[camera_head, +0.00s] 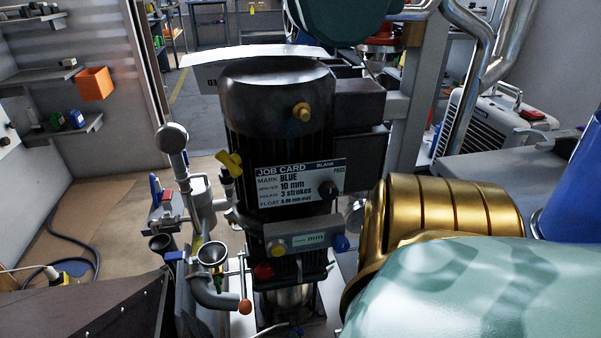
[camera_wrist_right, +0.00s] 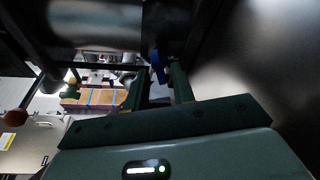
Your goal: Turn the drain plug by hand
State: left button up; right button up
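A dark upright machine (camera_head: 277,130) with a job card (camera_head: 295,186) stands in the middle of the head view. Its front has a grey block with a red knob (camera_head: 263,271) and a blue knob (camera_head: 340,243). I cannot tell which part is the drain plug. In the right wrist view my right gripper (camera_wrist_right: 157,78) has its two green fingers apart. A blue piece (camera_wrist_right: 157,66) shows near the fingertips; contact cannot be told. The right gripper is hidden in the head view, where my arm covers the lower right. My left gripper is not in view.
Pipework with a funnel (camera_head: 212,254) and an orange ball handle (camera_head: 244,306) stands close left of the machine. A white unit (camera_head: 490,130) is at the back right. A large dark surface (camera_wrist_right: 265,75) borders the gripper at right.

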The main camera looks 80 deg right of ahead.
jog(key=shift+a, duration=0.1)
jog(key=shift+s+a, duration=0.4)
jog(key=shift+a, duration=0.45)
